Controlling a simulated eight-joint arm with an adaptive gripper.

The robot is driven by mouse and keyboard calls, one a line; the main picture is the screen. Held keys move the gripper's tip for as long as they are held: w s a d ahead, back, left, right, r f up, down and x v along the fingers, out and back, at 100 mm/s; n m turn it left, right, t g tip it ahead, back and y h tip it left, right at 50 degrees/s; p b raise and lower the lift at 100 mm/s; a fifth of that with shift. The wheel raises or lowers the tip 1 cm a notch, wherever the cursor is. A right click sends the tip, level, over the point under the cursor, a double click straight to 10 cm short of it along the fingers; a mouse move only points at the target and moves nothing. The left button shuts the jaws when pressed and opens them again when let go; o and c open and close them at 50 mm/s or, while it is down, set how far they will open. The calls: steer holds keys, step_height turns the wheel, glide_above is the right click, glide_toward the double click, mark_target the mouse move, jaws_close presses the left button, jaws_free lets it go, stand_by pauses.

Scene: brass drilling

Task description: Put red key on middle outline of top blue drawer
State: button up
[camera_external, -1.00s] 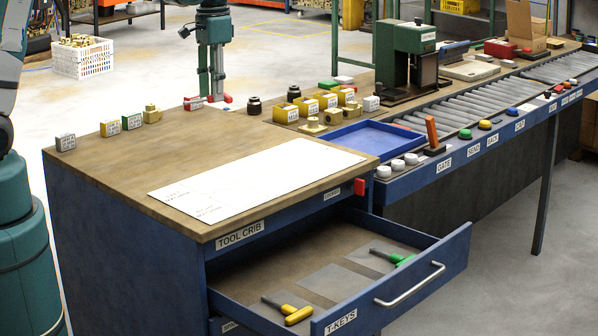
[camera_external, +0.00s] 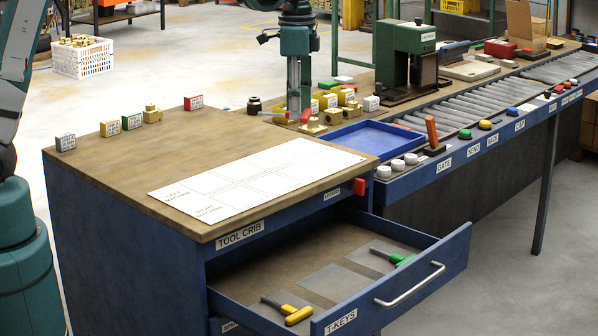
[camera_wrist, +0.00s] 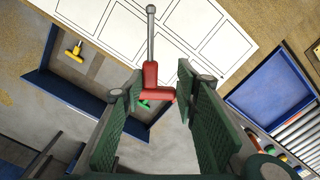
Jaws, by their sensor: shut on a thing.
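My gripper (camera_external: 302,116) is over the back of the bench, near the yellow boxes. The wrist view shows its green padded jaws (camera_wrist: 160,98) on either side of the red key (camera_wrist: 151,80), whose grey shaft points up in the picture; they are shut on its handle. In the external view only a bit of red (camera_external: 305,115) shows at the fingertips. The top blue drawer (camera_external: 420,270) is open. Its middle outline (camera_external: 329,282), a grey rectangle, is bare. A yellow key (camera_external: 289,311) lies on the left outline, a green key (camera_external: 396,258) on the right one.
A white sheet with outlines (camera_external: 258,177) lies flat on the wooden top above the drawer. A blue tray (camera_external: 350,140), white knobs (camera_external: 397,166) and an upright orange lever (camera_external: 431,131) stand to the right. Small labelled boxes (camera_external: 132,121) line the back edge.

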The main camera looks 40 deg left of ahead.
steer(key=s+d+m+b, duration=0.2)
steer(key=d+m, duration=0.1)
steer(key=d, duration=0.9)
steer(key=m+b, duration=0.3)
steer(key=m, duration=0.1)
glide_above(359, 289)
step_height(359, 289, down, 24)
steer(key=shift+f, duration=0.45)
steer(key=shift+f, duration=0.1)
steer(key=shift+f+b, duration=0.6)
steer(key=shift+f, duration=2.45)
steer(key=shift+f+b, duration=0.45)
steer(key=shift+f, duration=1.4)
steer(key=shift+f, duration=0.2)
